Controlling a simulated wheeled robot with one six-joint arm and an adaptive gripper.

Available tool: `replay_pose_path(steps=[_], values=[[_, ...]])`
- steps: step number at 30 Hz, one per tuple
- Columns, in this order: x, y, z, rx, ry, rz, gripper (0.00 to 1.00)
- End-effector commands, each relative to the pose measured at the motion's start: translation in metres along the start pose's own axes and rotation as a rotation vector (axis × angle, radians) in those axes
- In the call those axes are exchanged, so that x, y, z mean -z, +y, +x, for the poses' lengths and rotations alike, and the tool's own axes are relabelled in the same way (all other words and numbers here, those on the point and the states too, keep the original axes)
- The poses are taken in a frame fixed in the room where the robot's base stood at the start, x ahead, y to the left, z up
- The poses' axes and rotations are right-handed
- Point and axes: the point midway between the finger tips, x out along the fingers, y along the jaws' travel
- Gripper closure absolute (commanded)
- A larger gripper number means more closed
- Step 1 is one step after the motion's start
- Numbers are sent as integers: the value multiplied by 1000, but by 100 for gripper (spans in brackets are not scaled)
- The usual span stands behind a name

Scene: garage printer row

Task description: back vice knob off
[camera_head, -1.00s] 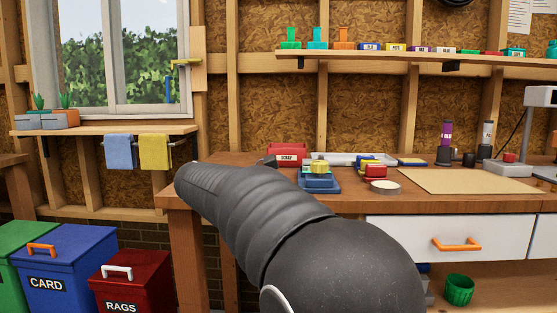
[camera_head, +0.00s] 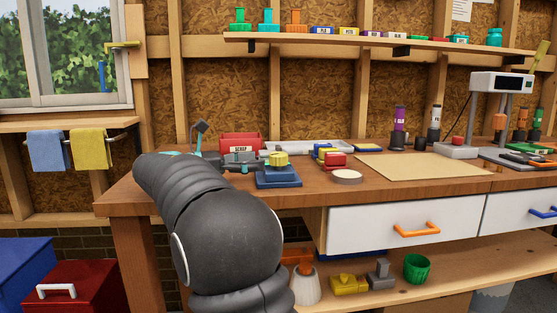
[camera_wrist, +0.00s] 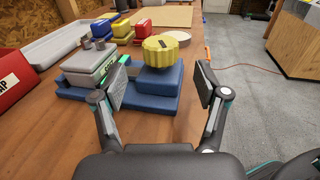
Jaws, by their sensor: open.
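A small vice with a blue base (camera_head: 279,182) stands on the workbench, with a ribbed yellow knob (camera_head: 277,159) on top. In the wrist view the knob (camera_wrist: 162,50) sits on the vice's blue block (camera_wrist: 160,82), beside a grey block with a green lit strip (camera_wrist: 92,66). My gripper (camera_wrist: 162,88) is open. Its two fingers stand apart, with the knob ahead between them in the picture; I see no contact with the knob. The left finger overlaps the grey block in view. In the head view my gripper (camera_head: 238,164) is just left of the vice, partly hidden by my arm.
A red SCRAP bin (camera_head: 240,143) and a grey tray (camera_head: 318,146) are behind the vice. Small red, yellow and blue blocks (camera_head: 330,157) and a white roll (camera_head: 347,177) are to its right. A tan mat (camera_head: 425,167) lies farther right. Drawers are below.

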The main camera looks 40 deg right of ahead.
Motion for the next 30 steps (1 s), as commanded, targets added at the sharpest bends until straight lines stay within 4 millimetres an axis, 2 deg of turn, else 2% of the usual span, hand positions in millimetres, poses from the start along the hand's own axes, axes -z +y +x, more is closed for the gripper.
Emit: replay_pose_path(steps=[3,10,15,24,25,30], values=[[0,-1,24,5,0,1,27],[0,-1,57,4,0,1,27],[0,-1,68,3,0,1,27],[0,0,70,1,0,1,27],[0,0,70,1,0,1,29],[0,0,70,1,0,1,72]])
